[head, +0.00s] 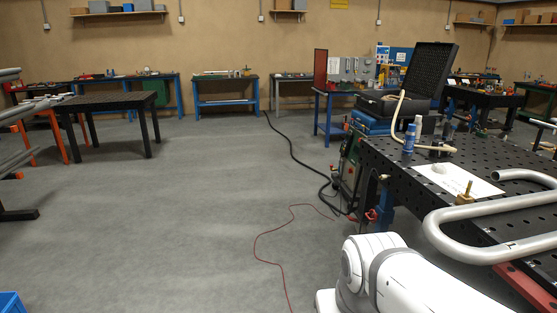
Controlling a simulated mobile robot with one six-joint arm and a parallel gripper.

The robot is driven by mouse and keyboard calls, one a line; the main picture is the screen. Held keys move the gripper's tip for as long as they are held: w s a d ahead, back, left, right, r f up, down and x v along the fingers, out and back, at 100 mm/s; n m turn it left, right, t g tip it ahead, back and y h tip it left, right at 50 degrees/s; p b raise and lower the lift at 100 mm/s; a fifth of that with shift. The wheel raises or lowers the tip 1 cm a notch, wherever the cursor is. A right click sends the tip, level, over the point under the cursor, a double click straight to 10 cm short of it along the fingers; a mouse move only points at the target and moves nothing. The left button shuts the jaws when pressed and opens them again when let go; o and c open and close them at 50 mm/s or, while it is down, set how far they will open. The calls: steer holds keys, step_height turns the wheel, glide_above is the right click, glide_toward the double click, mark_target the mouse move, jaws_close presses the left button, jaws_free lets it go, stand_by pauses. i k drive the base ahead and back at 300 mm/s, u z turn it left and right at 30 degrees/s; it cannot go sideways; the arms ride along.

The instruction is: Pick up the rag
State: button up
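I cannot make out a rag with certainty in the head view. A small pale lump (440,169) lies at the edge of a white sheet (462,180) on the dark perforated table (400,156) at the right; it is too small to tell what it is. My gripper is not in view. Only white links of my arm show at the bottom right, in front of the table.
A bent grey pipe (470,212) lies on the table, overhanging its near edge. A black cable (291,150) and a red cable (262,236) cross the floor. The floor at centre-left is open.

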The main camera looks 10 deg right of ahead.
mark_target(437, 168)
steer(key=z, duration=0.1)
steer(key=i, duration=1.6)
steer(key=z, duration=0.6)
steer(key=i, duration=1.7)
steer(key=z, duration=1.15)
steer(key=i, duration=1)
steer(key=z, duration=0.45)
